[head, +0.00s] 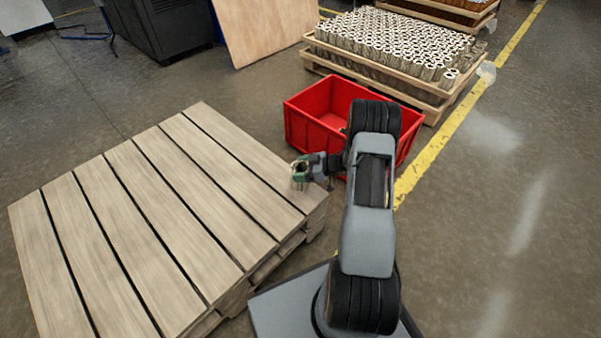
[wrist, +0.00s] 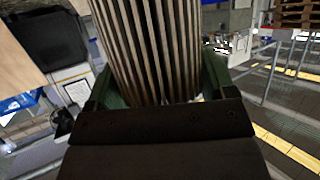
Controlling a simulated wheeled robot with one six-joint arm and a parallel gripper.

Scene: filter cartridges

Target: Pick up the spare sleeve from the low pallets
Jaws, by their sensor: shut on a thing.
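My gripper (head: 306,169) is at the right edge of the low pallets (head: 150,200), near their far right corner in the head view. In the wrist view a pleated, tan-and-dark sleeve (wrist: 152,45) stands between the green fingers of my gripper (wrist: 150,88), which is shut on it. The sleeve's far end runs out of the top of the wrist view. In the head view it is small at the gripper, and its lower part is hard to make out. The top boards of the pallets are bare.
A red crate (head: 308,128) stands just behind my arm. A wooden tray (head: 440,103) packed with many cylinders is beyond it. A plywood sheet (head: 262,30) and a dark cabinet (head: 165,25) stand at the back. The floor right of the yellow line (head: 440,140) is clear.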

